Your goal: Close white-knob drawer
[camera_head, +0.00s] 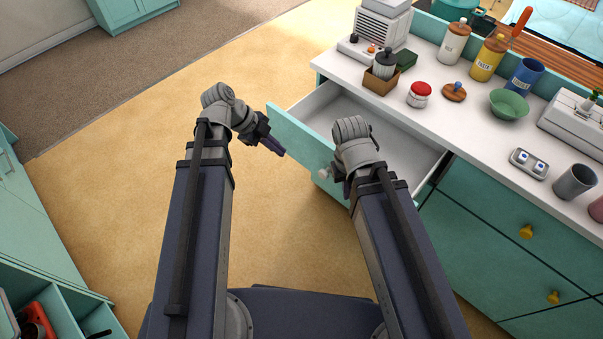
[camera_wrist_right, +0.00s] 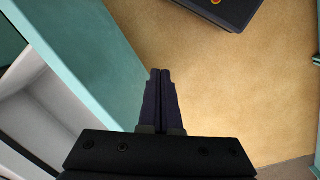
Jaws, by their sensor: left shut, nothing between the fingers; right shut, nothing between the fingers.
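The white-knob drawer (camera_head: 290,139) is pulled out from the counter, and its pale interior looks empty. Its white knob (camera_head: 323,174) shows on the teal front, just left of my right wrist. My right gripper (camera_wrist_right: 160,76) is shut and empty. In the right wrist view its fingertips point past the edge of the teal drawer front (camera_wrist_right: 85,50), over the floor; I cannot tell whether they touch it. In the head view my right wrist hides part of the drawer front. My left gripper (camera_head: 279,151) is shut and empty, close to the far left end of the drawer front.
The white countertop (camera_head: 435,120) holds jars, a green bowl (camera_head: 509,104), a wooden box (camera_head: 380,81) and cups. Closed teal drawers with yellow knobs (camera_head: 526,231) are to the right. An open teal compartment (camera_head: 75,296) stands at the lower left. The floor left of the drawer is clear.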

